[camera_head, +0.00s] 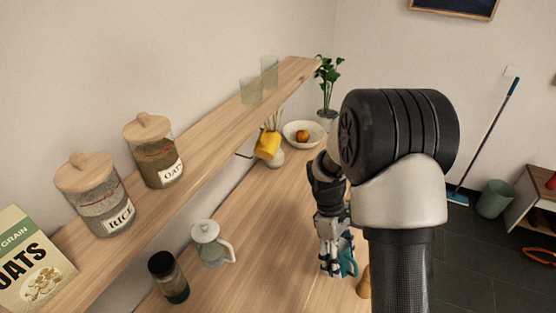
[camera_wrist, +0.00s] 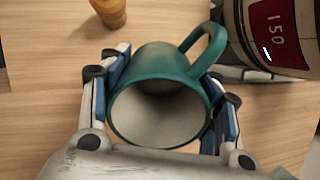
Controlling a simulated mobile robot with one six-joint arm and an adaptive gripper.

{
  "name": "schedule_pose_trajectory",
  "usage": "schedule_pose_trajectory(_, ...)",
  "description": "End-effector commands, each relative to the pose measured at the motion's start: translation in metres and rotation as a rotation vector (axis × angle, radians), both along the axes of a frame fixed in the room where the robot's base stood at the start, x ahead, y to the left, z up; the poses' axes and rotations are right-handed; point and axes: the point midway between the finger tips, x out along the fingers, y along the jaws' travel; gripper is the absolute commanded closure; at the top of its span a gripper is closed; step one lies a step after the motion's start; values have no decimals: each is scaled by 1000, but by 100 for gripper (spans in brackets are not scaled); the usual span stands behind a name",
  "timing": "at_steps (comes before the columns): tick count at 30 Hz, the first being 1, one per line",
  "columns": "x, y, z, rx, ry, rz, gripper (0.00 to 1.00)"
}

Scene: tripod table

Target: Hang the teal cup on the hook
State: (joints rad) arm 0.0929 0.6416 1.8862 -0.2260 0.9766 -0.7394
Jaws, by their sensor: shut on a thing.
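The teal cup (camera_wrist: 150,70) is between the two fingers of my gripper (camera_wrist: 168,78), which press its sides. Its open mouth faces the wrist camera and its handle points up and right. In the head view the teal cup (camera_head: 349,262) shows partly behind my gripper (camera_head: 335,262), over the right part of the counter. A thin dark hook (camera_head: 243,156) sticks out beneath the shelf, left of a tilted yellow cup (camera_head: 267,146) that seems to hang there. The yellow cup's own hook is not clear.
The wooden shelf (camera_head: 215,132) overhangs the counter (camera_head: 262,235). A teapot (camera_head: 211,246), a dark-lidded jar (camera_head: 168,278) and a bowl (camera_head: 296,129) stand on the counter. A wooden object (camera_wrist: 106,12) and a red-labelled container (camera_wrist: 275,30) are near the cup.

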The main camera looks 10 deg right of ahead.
Motion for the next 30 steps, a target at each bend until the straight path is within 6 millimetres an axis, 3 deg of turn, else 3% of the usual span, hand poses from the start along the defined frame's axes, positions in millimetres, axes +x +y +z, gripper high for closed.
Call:
schedule_pose_trajectory(3,14,-22,14,-101,163,293,78)
schedule_pose_trajectory(9,46,-46,40,-364,380,709,78)
schedule_pose_trajectory(17,103,-48,73,-802,511,1116,78)
schedule_pose_trajectory(23,158,-20,100,-1175,482,1359,78)
schedule_pose_trajectory(27,198,23,117,-1440,383,1503,78)
schedule_pose_trajectory(30,216,56,125,-1579,300,1574,78)
